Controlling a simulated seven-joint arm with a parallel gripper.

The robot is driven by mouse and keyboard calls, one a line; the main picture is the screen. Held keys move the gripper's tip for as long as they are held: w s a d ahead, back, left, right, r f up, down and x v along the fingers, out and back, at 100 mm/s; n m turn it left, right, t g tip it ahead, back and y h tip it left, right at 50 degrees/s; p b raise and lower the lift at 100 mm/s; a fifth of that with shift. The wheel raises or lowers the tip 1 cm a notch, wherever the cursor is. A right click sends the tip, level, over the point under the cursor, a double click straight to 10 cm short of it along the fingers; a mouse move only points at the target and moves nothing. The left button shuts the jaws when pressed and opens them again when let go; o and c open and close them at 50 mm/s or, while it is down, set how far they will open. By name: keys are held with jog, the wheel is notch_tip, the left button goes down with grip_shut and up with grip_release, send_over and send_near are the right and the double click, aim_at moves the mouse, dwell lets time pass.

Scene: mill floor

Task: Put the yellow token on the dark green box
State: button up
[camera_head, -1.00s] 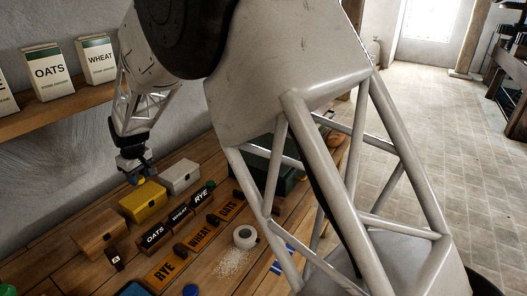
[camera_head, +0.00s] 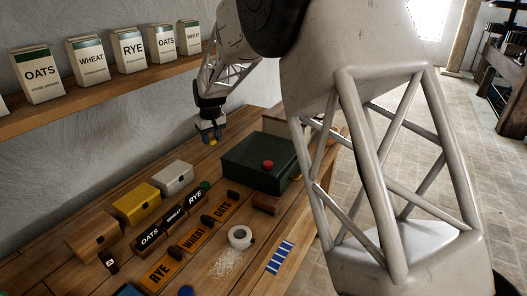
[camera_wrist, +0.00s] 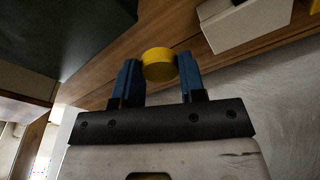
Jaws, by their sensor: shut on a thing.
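The yellow token (camera_wrist: 159,65) is a short round disc, held between the two blue fingertips of my gripper (camera_wrist: 160,80) in the wrist view. In the head view my gripper (camera_head: 211,138) hangs above the table behind the boxes, with the token (camera_head: 213,142) showing small at its tips. The dark green box (camera_head: 252,162) stands on the table to the right of my gripper, apart from it. A red token (camera_head: 268,164) lies on its lid. The green box also fills the upper left of the wrist view (camera_wrist: 70,30).
White (camera_head: 174,178), yellow (camera_head: 137,204) and wooden (camera_head: 94,234) boxes stand in a row at left. Labelled blocks and orange plates lie in front of them. A shelf (camera_head: 110,87) of cartons runs along the wall.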

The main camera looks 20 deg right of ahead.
jog(key=w+d+r+m, duration=0.1)
jog(key=d+r+m, duration=0.1)
jog(key=d, duration=0.8)
jog(key=w+d+r+m, duration=0.1)
jog(key=d+m, duration=0.1)
jog(key=d, duration=0.8)
jog(key=s+d+f, duration=0.2)
jog(key=s+d, duration=0.2)
jog(key=s, duration=0.3)
jog(key=s+d+f, duration=0.3)
jog(key=s+d, duration=0.1)
jog(key=s, duration=0.3)
jog(key=shift+s+f+h, duration=0.15)
jog(key=shift+s+h, duration=0.1)
jog(key=shift+h, duration=0.05)
send_over(289, 145)
jog(key=shift+f, duration=0.75)
jog(key=shift+f, duration=1.75)
jog(key=shift+f, duration=0.1)
jog(key=o, duration=0.9)
